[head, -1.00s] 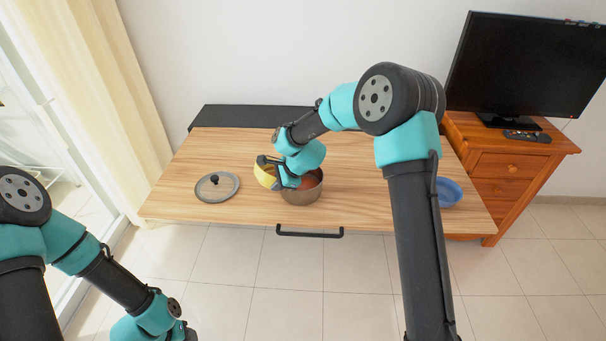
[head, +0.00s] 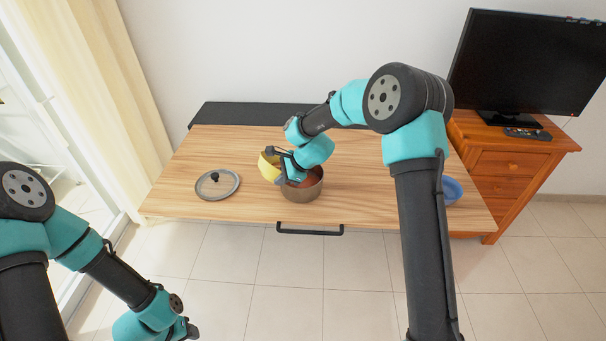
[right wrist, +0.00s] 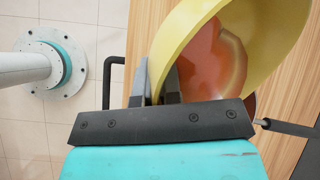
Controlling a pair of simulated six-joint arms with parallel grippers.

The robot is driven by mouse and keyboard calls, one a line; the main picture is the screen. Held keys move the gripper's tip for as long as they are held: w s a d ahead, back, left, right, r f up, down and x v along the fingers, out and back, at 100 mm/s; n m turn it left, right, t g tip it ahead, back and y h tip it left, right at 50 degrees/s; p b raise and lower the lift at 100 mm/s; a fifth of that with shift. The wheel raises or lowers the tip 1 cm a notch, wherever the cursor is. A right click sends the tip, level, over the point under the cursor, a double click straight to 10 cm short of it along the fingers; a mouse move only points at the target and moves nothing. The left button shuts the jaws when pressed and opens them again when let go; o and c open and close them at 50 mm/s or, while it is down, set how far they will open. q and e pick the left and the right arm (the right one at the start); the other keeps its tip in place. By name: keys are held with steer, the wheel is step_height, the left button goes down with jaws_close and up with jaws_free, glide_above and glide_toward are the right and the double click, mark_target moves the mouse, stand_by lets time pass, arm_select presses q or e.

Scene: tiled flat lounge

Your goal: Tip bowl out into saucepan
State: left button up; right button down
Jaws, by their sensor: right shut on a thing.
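A yellow bowl (head: 267,167) is tilted on its side at the left rim of the saucepan (head: 302,194), on the wooden table. My right gripper (head: 279,166) is shut on the bowl's wall. In the right wrist view, the fingers (right wrist: 157,84) pinch the rim of the bowl (right wrist: 262,62), and a reddish mass shows inside its yellow wall. Some red also shows inside the saucepan in the head view. My arm partly hides the pan's opening. My left gripper (head: 190,331) is low at the bottom left, away from the table; its fingers are unclear.
A glass lid (head: 217,184) with a dark knob lies left of the pan. A blue bowl (head: 452,190) sits at the table's right, partly behind my right arm. A black drawer handle (head: 310,231) juts from the front edge. The table (head: 365,206) is clear between pan and blue bowl.

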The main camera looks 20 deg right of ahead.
steer(key=shift+w+d+r+m+y+p, duration=0.15)
steer(key=shift+d+r+y+p, duration=0.15)
steer(key=shift+r+y+p, duration=0.4)
steer(key=shift+w+d+r+m+y+p, duration=0.15)
steer(key=shift+d+y+p, duration=0.25)
steer(key=shift+p, duration=0.6)
stand_by(1.0)
steer(key=shift+w+d+r+m+g+y, duration=0.1)
steer(key=shift+d+r+m+g+y, duration=0.2)
steer(key=shift+r+y, duration=0.45)
steer(key=shift+d+r+m+g+y, duration=0.1)
steer(key=shift+d+r+m+y, duration=0.2)
steer(key=shift+y, duration=0.75)
stand_by(1.2)
steer(key=shift+a+f+n+h, duration=0.4)
steer(key=shift+a+h, duration=0.05)
steer(key=shift+h, duration=0.35)
steer(key=shift+s+a+f+n+t+h, duration=0.15)
steer(key=shift+f+h, duration=0.25)
steer(key=shift+h, duration=0.2)
steer(key=shift+s+a+f+n+t+h, duration=0.15)
steer(key=shift+f+h, duration=0.25)
steer(key=shift+h, duration=0.2)
steer(key=shift+a+f, duration=0.1)
